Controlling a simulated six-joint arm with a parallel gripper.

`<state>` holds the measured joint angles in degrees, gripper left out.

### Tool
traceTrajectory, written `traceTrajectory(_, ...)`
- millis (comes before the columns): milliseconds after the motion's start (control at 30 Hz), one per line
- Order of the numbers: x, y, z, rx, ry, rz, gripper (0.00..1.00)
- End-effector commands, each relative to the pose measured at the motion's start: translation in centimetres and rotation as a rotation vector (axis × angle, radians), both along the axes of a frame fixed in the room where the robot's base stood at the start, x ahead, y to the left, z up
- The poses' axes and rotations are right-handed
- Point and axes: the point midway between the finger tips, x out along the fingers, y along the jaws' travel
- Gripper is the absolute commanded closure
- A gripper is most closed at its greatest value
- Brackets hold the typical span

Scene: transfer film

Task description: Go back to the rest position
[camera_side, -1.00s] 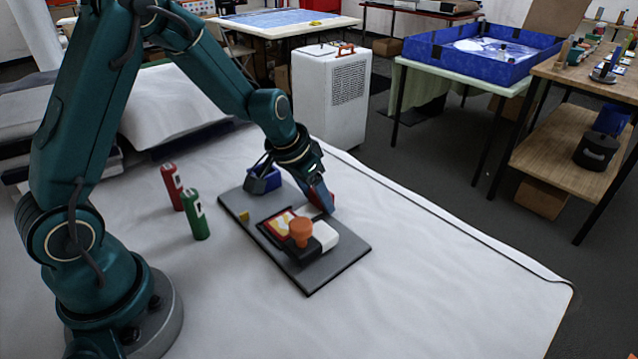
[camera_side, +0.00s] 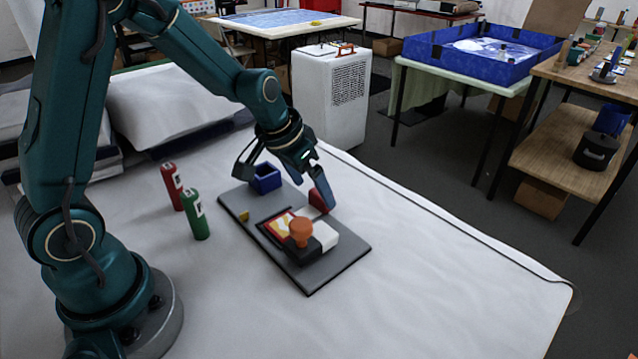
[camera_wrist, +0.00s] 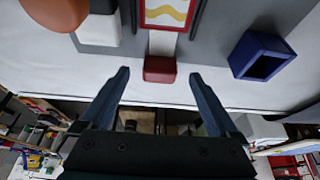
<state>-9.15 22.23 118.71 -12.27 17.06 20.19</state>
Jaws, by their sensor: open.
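My gripper (camera_side: 317,183) is open and empty, just above the far edge of the grey board (camera_side: 340,262). In the wrist view my gripper (camera_wrist: 163,80) has its two fingers wide apart.
The cloth-covered table in front is clear.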

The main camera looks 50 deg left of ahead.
Motion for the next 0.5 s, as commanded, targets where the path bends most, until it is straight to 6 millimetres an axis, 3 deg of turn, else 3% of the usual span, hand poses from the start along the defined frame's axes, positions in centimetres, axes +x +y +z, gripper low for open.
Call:
traceTrajectory(267, -0.3, -0.3, 2.8, 0.007, -0.039, -0.011, 0.04)
traceTrajectory(367, -0.2, -0.8, 5.4, 0.021, -0.109, -0.031, 0.04)
traceTrajectory(500, -1.8, -2.1, 9.5, 0.032, -0.196, -0.066, 0.04)
